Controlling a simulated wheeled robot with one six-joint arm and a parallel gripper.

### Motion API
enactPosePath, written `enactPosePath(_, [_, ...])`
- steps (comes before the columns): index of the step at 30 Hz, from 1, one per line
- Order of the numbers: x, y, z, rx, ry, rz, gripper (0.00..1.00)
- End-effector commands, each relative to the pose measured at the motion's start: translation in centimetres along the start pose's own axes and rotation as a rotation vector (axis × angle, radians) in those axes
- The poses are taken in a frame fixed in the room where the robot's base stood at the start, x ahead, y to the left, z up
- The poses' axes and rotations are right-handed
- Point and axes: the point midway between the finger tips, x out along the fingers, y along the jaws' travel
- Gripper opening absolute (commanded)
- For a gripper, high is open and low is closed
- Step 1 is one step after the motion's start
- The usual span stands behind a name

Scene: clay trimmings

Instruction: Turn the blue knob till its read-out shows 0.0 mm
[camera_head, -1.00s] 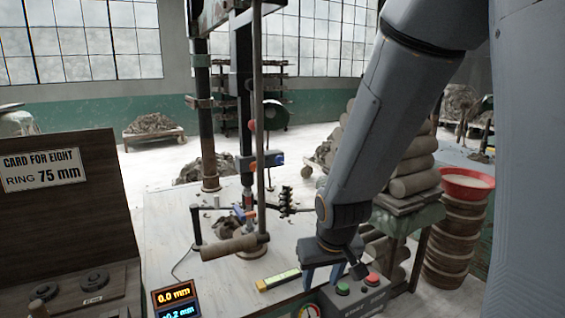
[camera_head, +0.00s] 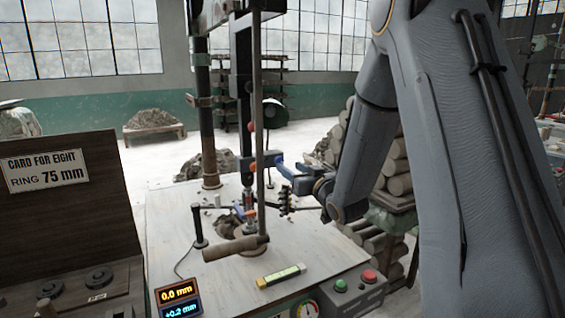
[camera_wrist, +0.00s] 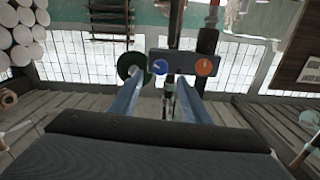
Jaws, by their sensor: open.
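The blue knob (camera_wrist: 160,67) shows in the wrist view on a dark block, beside an orange knob (camera_wrist: 204,67). A pale pointer mark is on its face. My gripper (camera_wrist: 160,84) is open, its two bluish fingers reaching toward the block on either side of the blue knob. I cannot tell whether they touch it. In the head view my gripper (camera_head: 284,167) is at the block on the upright post, and its fingers largely hide the blue knob. The read-out box (camera_head: 178,300) shows 0.0 mm in orange and +0.2 mm in blue.
A worktable (camera_head: 200,258) carries the post, a wooden-handled bar (camera_head: 235,248), a yellow-green level (camera_head: 281,275) and a control box (camera_head: 357,290) with green and red buttons. A card panel (camera_head: 60,190) reading "RING 75 mm" stands left. Stacked clay rolls (camera_head: 398,170) are behind my arm.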

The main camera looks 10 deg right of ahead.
Motion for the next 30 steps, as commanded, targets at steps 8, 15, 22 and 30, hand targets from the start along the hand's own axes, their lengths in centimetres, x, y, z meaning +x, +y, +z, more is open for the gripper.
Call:
enactPosePath(8, [4.3, -0.1, -0.1, 0.0, -0.002, -0.001, 0.43])
enactPosePath(15, [6.4, -0.1, -0.1, -0.001, -0.001, 0.0, 0.43])
enactPosePath(22, [6.6, 0.0, 0.0, -0.001, -0.002, 0.001, 0.43])
enactPosePath(30, [6.6, 0.0, 0.0, -0.001, -0.002, 0.001, 0.09])
